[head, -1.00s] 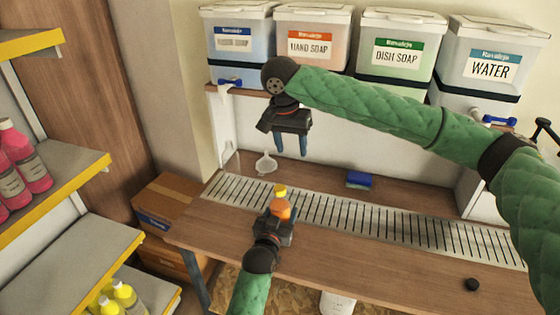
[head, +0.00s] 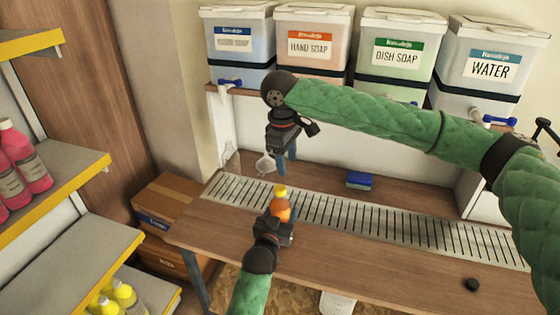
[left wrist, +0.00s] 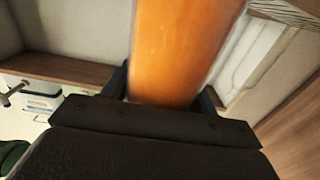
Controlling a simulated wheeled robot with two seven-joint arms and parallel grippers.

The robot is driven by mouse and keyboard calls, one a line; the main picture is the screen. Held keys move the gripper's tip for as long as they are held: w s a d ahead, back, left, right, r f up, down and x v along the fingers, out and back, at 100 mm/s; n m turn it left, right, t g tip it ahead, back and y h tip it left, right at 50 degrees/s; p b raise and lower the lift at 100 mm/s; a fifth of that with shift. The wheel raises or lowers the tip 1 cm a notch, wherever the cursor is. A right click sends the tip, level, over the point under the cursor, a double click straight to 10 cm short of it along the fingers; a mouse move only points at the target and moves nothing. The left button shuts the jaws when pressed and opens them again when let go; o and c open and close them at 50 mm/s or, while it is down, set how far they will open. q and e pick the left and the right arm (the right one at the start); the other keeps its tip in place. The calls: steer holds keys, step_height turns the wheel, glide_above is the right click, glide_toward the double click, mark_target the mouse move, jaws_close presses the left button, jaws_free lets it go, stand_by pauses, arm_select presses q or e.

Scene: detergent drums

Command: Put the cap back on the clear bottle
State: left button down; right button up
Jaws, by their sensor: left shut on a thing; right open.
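My left gripper (head: 281,226) is shut on the clear bottle (head: 280,208), which looks orange and has a small yellow top. It is held over the front of the counter by the slotted grate. In the left wrist view the bottle (left wrist: 180,50) fills the space between the fingers, and its upper end is out of frame. A small round black piece (head: 472,284), perhaps the cap, lies on the counter at the front right. My right gripper (head: 287,165) is open, fingers down, behind and above the bottle. It is close beside a clear funnel (head: 265,163); I cannot tell whether they touch.
A metal grate (head: 390,222) runs along the wooden counter. A blue sponge (head: 359,180) lies behind it. Several labelled soap drums and a water drum (head: 490,70) stand on the shelf above. Shelves with bottles are at left. The counter's right front is mostly clear.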

mark_target(280, 188)
steer(key=n, duration=0.3)
steer(key=shift+s+a+f, duration=0.1)
steer(key=n, duration=0.4)
steer(key=shift+s+a, duration=0.1)
steer(key=shift+a, duration=0.15)
steer(key=n, duration=0.6)
steer(key=shift+s+a+y, duration=0.1)
steer(key=shift+a+y, duration=0.15)
steer(key=shift+y, duration=0.05)
steer(key=n, duration=0.5)
steer(key=shift+a+n, duration=0.2)
steer(key=shift+n, duration=0.1)
steer(key=n, duration=0.5)
steer(key=shift+n, duration=0.3)
steer(key=shift+f, duration=0.1)
steer(key=shift+f, duration=4)
